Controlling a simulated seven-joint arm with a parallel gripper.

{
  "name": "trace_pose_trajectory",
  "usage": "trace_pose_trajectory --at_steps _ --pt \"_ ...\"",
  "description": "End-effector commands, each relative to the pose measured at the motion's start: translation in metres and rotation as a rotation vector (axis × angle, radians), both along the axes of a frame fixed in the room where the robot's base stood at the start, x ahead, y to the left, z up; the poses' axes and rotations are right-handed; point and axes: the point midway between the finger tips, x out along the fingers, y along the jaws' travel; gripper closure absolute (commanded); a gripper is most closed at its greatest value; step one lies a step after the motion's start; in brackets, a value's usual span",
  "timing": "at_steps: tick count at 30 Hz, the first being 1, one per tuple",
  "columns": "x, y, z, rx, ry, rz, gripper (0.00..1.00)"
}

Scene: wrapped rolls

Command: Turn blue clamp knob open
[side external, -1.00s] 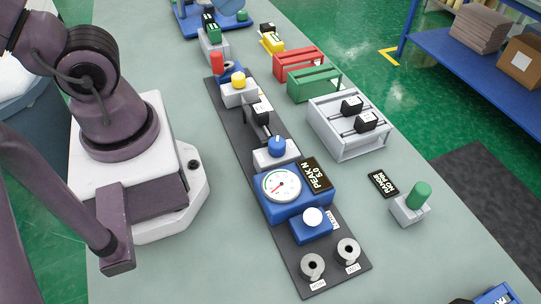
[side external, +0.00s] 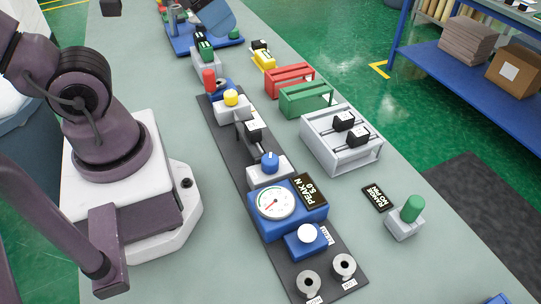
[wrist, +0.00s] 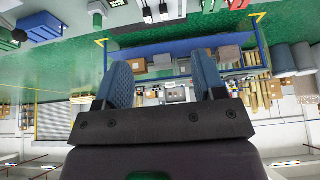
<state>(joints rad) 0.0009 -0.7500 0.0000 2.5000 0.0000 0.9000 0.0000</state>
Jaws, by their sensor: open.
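A blue knob (side external: 270,162) stands on a white block (side external: 268,176) in the middle of the dark mat, just behind the blue gauge unit. It is upright, and how far it is turned cannot be told. In the wrist view my gripper (wrist: 163,65) is open, its two blue ribbed fingers wide apart with nothing between them. In the side view, a blue-grey piece at the top edge, over the far fixture, looks like part of my gripper. It is well away from the blue knob.
Red (side external: 289,81) and green racks (side external: 306,99) and a grey rack (side external: 342,139) stand to the right. A green knob (side external: 411,208) stands at front right.

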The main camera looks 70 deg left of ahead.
Motion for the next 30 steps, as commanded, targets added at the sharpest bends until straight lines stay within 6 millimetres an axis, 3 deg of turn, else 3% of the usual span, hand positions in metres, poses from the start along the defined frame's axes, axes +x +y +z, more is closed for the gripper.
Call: trace_pose_trajectory --at_steps 3,7,13,18,24,27,30 --pt "0.001 -0.01 -0.004 0.0 0.018 -0.049 0.37" --pt "0.007 -0.033 -0.025 -0.014 0.138 -0.168 0.37" --pt "0.022 -0.072 -0.075 0.059 0.385 -0.428 0.37" --pt "0.031 -0.095 -0.121 0.237 0.549 -0.705 0.37" --pt "0.045 -0.104 -0.162 0.495 0.674 -1.026 0.37" --pt "0.058 -0.1 -0.172 0.604 0.712 -1.169 0.37" --pt "0.071 -0.093 -0.169 0.645 0.709 -1.271 0.37"
